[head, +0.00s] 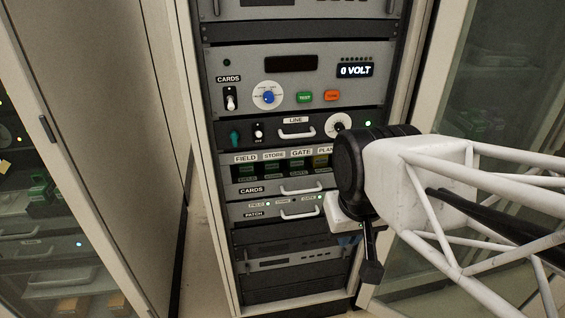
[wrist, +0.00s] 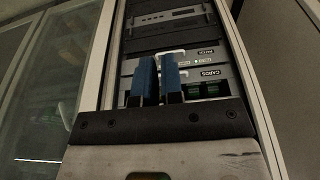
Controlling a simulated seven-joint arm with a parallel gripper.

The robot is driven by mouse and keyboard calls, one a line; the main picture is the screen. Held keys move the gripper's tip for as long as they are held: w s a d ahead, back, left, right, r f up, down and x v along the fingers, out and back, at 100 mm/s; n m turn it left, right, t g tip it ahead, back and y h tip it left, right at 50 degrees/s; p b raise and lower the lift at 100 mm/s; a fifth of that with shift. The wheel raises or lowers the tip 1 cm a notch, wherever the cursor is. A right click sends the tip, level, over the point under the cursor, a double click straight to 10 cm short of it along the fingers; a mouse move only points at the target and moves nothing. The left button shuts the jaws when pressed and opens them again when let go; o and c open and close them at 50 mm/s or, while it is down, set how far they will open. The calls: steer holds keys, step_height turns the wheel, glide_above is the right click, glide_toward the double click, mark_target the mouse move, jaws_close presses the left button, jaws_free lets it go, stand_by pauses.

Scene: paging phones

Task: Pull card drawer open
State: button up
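The card drawer (head: 262,190) is a grey panel labelled CARDS with a white bar handle (head: 301,188), below a row of green and yellow cards in the head view. It looks closed. In the upside-down wrist view the CARDS panel (wrist: 215,73) is partly hidden behind my fingers. My gripper (wrist: 159,82) shows two blue fingers, apart with a narrow gap and nothing clearly held between them. In the head view my gripper (head: 349,240) is right of and below the drawer handle, its fingers mostly hidden by my wrist. Contact with the handle cannot be told.
The PATCH panel (head: 258,213) with its own white handle (head: 299,213) is just below the card drawer. The LINE panel (head: 297,122) is above. A glass door (head: 480,110) stands open at right, and another cabinet (head: 100,100) stands at left.

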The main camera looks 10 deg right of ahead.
steer(key=o, duration=0.5)
steer(key=shift+w+f, duration=0.1)
steer(key=shift+w, duration=0.2)
steer(key=shift+c, duration=0.2)
steer(key=shift+o, duration=0.2)
steer(key=w+f+m+t, duration=0.4)
steer(key=w+f, duration=0.1)
steer(key=w, duration=0.5)
steer(key=w+f+m+t, duration=0.4)
steer(key=w+f, duration=0.1)
steer(key=w, duration=0.6)
steer(key=shift+w+d, duration=0.2)
steer(key=shift+d, duration=0.1)
steer(key=w+f+m+t, duration=0.4)
steer(key=w+f, duration=0.1)
steer(key=m+t, duration=0.6)
glide_toward(301, 192)
steer(key=x, duration=0.2)
steer(key=shift+w, duration=0.35)
steer(key=shift+w, duration=0.1)
steer(key=shift+x, duration=3.75)
steer(key=shift+f, duration=0.1)
